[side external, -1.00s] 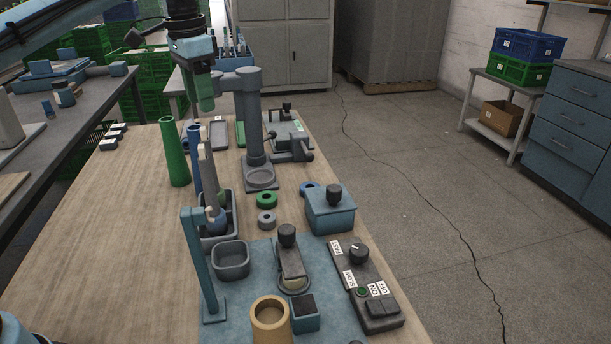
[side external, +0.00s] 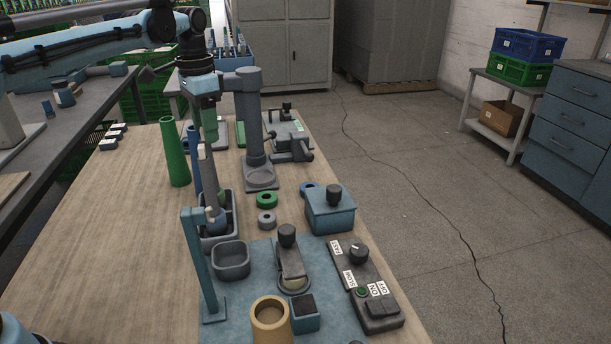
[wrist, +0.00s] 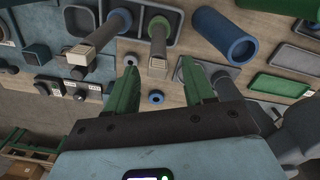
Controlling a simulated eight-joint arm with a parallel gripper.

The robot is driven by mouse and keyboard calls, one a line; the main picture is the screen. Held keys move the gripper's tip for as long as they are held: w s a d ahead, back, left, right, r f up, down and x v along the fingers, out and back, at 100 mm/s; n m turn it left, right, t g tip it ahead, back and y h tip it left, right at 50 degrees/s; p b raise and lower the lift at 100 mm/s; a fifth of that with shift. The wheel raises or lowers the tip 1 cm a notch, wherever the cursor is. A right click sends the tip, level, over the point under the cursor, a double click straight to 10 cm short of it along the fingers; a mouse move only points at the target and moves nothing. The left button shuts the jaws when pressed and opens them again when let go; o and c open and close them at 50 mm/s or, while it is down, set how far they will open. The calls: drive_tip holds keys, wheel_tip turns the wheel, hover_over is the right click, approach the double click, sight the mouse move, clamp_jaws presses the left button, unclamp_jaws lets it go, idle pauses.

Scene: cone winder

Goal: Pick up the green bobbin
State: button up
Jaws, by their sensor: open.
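The green bobbin (wrist: 158,27) stands in a dark tray in the wrist view, a grey shaft with a green end and a pale block-like tip. In the side view only its upper shaft (side external: 205,168) shows clearly; its green end is mostly hidden. A blue-ended bobbin (wrist: 117,22) is beside it in the same tray (side external: 234,212). My gripper (side external: 210,138) has green fingers pointing down over the tray. In the wrist view the fingers (wrist: 158,66) are open, one on each side of the green bobbin's tip. I cannot tell whether they touch it.
A tall green cone (side external: 174,152) and a blue cone (side external: 194,155) stand left of the tray. A grey post stand (side external: 254,125) rises close to its right. A blue upright bracket (side external: 198,265) is in front.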

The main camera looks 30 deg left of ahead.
drive_tip(key=shift+s+f, duration=0.15)
drive_tip(key=shift+f, duration=1.15)
drive_tip(key=shift+s+f, duration=0.15)
drive_tip(key=shift+f, duration=1.15)
clamp_jaws()
